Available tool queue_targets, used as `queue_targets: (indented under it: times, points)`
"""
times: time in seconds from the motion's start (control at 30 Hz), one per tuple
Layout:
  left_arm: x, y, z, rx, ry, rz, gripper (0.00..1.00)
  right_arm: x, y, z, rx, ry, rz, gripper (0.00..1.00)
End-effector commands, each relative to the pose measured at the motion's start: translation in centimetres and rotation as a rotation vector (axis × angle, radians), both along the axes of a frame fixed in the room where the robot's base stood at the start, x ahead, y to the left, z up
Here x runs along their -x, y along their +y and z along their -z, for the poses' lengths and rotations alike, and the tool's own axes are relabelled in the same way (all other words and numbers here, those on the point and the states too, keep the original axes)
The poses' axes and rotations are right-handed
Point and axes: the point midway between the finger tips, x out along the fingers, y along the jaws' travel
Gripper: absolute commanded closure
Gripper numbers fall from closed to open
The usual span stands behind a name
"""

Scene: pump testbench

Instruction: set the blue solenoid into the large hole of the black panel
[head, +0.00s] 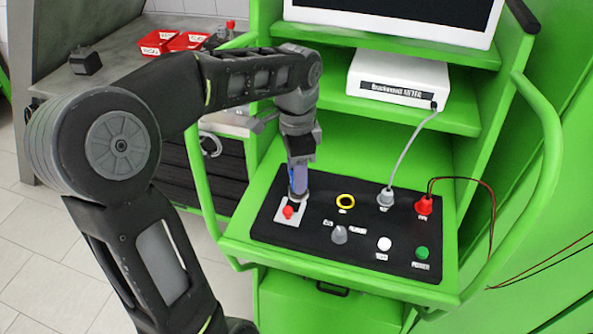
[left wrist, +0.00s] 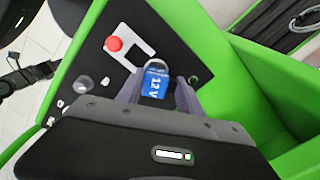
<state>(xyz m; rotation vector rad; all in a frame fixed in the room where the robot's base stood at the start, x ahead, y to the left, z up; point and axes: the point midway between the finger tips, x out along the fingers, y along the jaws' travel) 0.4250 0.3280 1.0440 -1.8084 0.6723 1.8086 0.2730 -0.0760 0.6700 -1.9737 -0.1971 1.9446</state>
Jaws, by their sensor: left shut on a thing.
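The black panel (head: 320,241) lies on the green bench shelf; part of it also shows in the left wrist view (left wrist: 90,38). My left gripper (head: 298,188) is over the panel's far left part, pointing down. It is shut on the blue solenoid (left wrist: 155,84), whose label reads 12 V. Only a sliver of its blue shows in the head view. The solenoid's pale lower end is close to the panel, beside a white plate (left wrist: 126,40) with a red knob (left wrist: 114,44). I cannot tell whether it touches. The large hole cannot be made out. My right gripper is not in view.
Cables rise from the plugs. Green rails (head: 556,130) border the bench.

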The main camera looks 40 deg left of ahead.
Motion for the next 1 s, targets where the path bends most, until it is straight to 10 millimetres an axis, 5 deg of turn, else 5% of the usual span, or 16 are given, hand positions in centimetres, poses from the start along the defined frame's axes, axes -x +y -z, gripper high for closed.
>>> queue_targets:
  times: [0.9,0.93,1.0]
  points:
    - [0.0,0.0,1.3,0.0,0.0,0.0,0.86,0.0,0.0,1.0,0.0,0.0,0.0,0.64]
    - [0.0,0.0,1.3,0.0,0.0,0.0,0.55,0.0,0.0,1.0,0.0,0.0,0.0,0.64]
    - [0.0,0.0,1.3,0.0,0.0,0.0,0.5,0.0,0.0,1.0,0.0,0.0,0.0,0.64]
